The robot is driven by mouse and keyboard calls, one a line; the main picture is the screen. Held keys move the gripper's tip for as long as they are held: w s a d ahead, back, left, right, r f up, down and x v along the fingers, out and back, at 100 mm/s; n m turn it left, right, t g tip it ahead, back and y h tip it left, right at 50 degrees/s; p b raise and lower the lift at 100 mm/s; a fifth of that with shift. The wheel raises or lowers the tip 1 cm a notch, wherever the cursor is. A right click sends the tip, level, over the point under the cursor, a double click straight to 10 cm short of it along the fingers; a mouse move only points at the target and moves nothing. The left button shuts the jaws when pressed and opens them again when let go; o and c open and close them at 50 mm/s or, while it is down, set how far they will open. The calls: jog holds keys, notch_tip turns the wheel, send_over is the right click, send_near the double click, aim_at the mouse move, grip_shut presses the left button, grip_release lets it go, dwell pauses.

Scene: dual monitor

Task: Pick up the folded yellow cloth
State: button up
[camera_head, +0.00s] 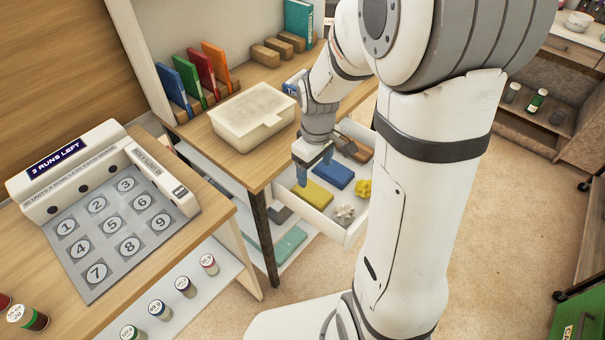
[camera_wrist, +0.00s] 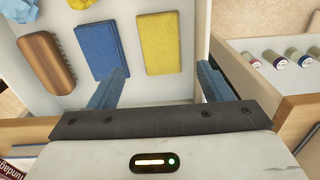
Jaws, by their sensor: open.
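The folded yellow cloth (camera_head: 314,195) lies flat in an open white drawer (camera_head: 352,232) under the tabletop. It also shows in the wrist view (camera_wrist: 162,42) at top centre. A blue folded cloth (camera_wrist: 97,50) lies beside it on the left, with a gap between them. It also shows in the head view (camera_head: 334,174). My gripper (camera_head: 313,172) is at the drawer, pointing down. In the wrist view my gripper (camera_wrist: 162,78) is open and empty, its blue fingers apart, with the yellow cloth beyond the fingertips and between their lines.
A brown brush (camera_wrist: 46,62) lies left of the blue cloth. A yellow knobbly piece (camera_head: 363,189) and a pale one (camera_head: 345,214) are also in the drawer. A lidded box (camera_head: 253,121) stands on the table above. The drawer walls surround the cloth closely.

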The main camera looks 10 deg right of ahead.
aim_at(313, 193)
jog(key=f, duration=0.2)
jog(key=shift+w+f, duration=0.25)
jog(key=shift+f, duration=0.05)
jog(key=f, duration=0.2)
jog(key=f+b, duration=0.1)
jog(key=f, duration=0.1)
jog(key=f+b, duration=0.1)
jog(key=f, duration=0.2)
jog(key=shift+s, duration=0.25)
jog(key=c, duration=0.7)
